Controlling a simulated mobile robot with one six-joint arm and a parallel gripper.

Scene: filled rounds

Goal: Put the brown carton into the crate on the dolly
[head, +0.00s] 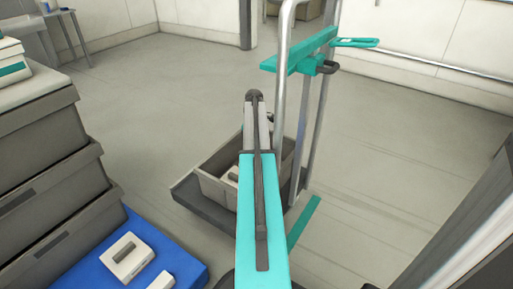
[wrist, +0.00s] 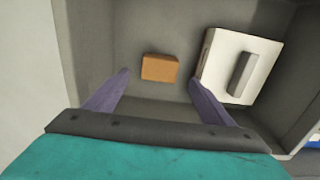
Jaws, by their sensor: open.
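The brown carton (wrist: 160,68) lies on the floor of the grey crate (wrist: 84,40) in the wrist view. A white box with a dark grip (wrist: 238,66) lies in the crate to its right. My gripper (wrist: 158,82) is open above the crate, its two purple fingers apart and the carton seen between and just beyond their tips, with nothing held. In the head view the crate (head: 222,192) stands on the dark dolly (head: 190,200); my teal arm hides part of it, and the carton does not show there.
Stacked grey bins (head: 45,190) stand at the left. A blue mat (head: 185,262) in front of them bears white boxes (head: 128,257). The dolly's upright metal frame (head: 283,75) with teal bars rises behind the crate. Open floor (head: 400,150) lies to the right.

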